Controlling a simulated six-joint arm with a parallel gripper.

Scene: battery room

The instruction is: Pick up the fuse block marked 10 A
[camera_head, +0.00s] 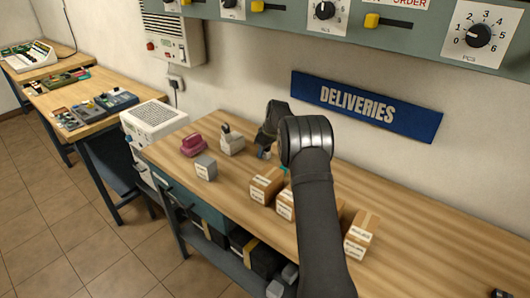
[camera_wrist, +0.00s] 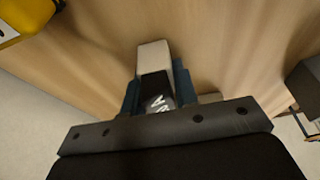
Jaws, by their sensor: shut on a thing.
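My gripper (camera_head: 265,153) is low over the wooden workbench, below the blue sign, with my arm in front of part of it. In the wrist view, its two blue fingers (camera_wrist: 157,88) are shut on a fuse block (camera_wrist: 153,54) between them. This block has a cream body and a black face with white lettering. An "A" seems to show, but I cannot read the number. In the head view the held block is mostly hidden, and I cannot tell whether it touches the bench.
A maroon block (camera_head: 193,146), a grey block (camera_head: 205,168) and a pale block with a dark top (camera_head: 231,143) stand left of my gripper. Several cardboard boxes (camera_head: 267,185) stand nearer the front edge. A "DELIVERIES" sign (camera_head: 365,106) hangs behind. The bench's right part is largely clear.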

